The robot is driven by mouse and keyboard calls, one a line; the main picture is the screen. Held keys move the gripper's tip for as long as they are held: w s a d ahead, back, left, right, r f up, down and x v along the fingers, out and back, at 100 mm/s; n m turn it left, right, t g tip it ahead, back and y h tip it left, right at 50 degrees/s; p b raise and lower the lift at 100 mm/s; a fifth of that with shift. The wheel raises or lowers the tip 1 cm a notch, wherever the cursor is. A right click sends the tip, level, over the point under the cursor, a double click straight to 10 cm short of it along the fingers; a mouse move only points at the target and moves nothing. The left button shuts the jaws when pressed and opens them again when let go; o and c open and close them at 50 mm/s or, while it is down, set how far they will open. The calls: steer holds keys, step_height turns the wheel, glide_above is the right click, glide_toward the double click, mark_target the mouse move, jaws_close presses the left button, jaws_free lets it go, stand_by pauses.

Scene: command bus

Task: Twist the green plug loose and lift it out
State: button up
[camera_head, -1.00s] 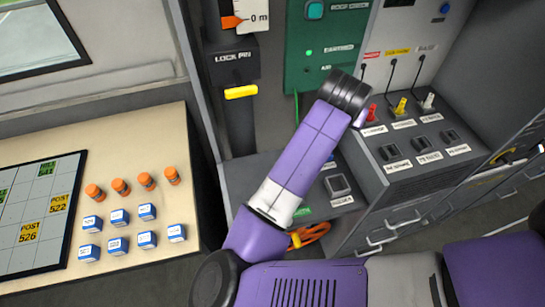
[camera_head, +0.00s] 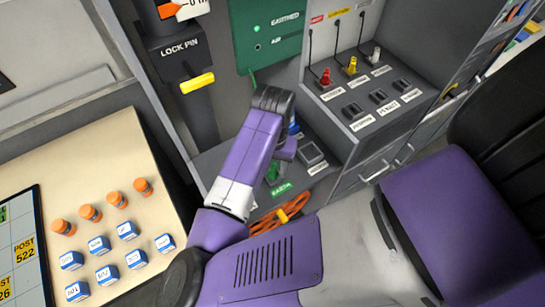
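A green plug (camera_head: 272,173) shows in part beside my purple forearm, on the low grey ledge just above the green EARTH label (camera_head: 282,188). A thin green cord (camera_head: 252,78) hangs from the green panel and goes out of sight behind my arm. My forearm covers much of the plug's surroundings. My wrist bends down close to the plug. My gripper's fingers are hidden behind the arm, so I cannot tell whether they touch the plug.
Red (camera_head: 325,77), yellow (camera_head: 351,66) and white (camera_head: 376,55) plugs stand on the grey console at upper right. A grey socket (camera_head: 311,155) is right of the green plug. An orange cable coil (camera_head: 280,215) lies below. The yellow lock pin handle (camera_head: 197,83) juts out at upper left.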

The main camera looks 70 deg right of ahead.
steer(key=shift+f, duration=0.75)
jaws_close()
steer(key=n+p, duration=0.1)
steer(key=n, duration=0.1)
steer(key=shift+r+n+p, duration=0.15)
steer(key=shift+n+p, duration=0.15)
steer(key=shift+p, duration=0.1)
steer(key=shift+n, duration=0.7)
steer(key=shift+p, duration=0.3)
